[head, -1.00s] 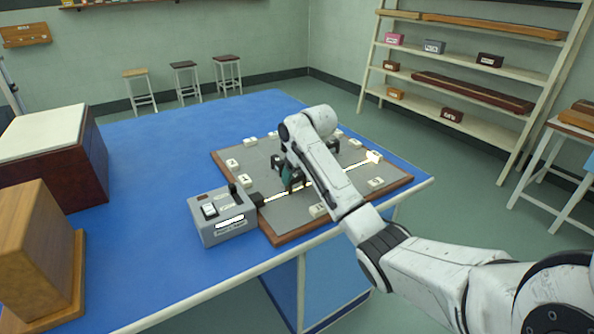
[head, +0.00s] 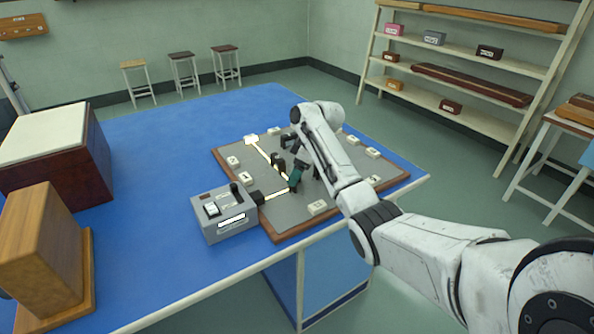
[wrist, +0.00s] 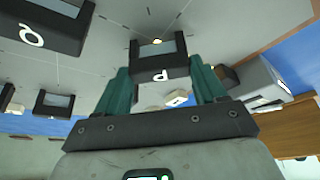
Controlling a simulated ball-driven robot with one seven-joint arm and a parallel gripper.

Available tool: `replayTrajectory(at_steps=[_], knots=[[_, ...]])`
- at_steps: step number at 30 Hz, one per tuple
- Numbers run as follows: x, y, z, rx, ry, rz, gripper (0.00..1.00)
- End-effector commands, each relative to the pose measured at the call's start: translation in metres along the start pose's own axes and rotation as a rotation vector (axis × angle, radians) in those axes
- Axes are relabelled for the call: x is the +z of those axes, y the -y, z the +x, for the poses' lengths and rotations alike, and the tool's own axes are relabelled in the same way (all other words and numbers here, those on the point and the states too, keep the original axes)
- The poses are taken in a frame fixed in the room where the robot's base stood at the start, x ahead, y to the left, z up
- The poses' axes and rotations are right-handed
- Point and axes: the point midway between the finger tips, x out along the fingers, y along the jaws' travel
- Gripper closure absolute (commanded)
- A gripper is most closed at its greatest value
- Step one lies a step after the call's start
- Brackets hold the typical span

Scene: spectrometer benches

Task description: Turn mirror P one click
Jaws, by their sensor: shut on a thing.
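Mirror P is a small dark block with a white letter, upside down in the wrist view (wrist: 161,62). It stands on the grey board (head: 233,198) and sits between the teal fingers of my gripper (wrist: 160,88), which is shut on it. In the head view my gripper (head: 298,175) is low over the board's middle, and it hides most of mirror P. A bright beam runs from the grey lamp box (head: 222,214) to the gripper, then bends toward the upper left, ending at a lit white block (head: 251,140).
A mirror marked Q (wrist: 45,35) and another dark mount (wrist: 54,103) stand near the fingers. Several white lettered blocks line the board's edges. A wooden box (head: 48,250) and a larger cream-topped box (head: 45,130) stand left on the blue table (head: 150,235).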

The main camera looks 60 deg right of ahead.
Motion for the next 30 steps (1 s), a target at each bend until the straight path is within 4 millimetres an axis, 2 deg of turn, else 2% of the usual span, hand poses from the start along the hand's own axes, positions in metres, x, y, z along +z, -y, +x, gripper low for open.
replayTrajectory(at_steps=[15,16,23,30], knots=[[-0.0015,-0.0002,-0.0003,-0.007,-0.002,-0.023,0.6],[-0.0016,-0.0002,-0.0004,-0.007,-0.002,-0.023,0.28],[-0.0009,-0.0002,-0.0003,-0.008,-0.001,-0.022,0.06],[-0.0004,-0.0002,-0.0005,-0.008,-0.001,-0.021,0.04]])
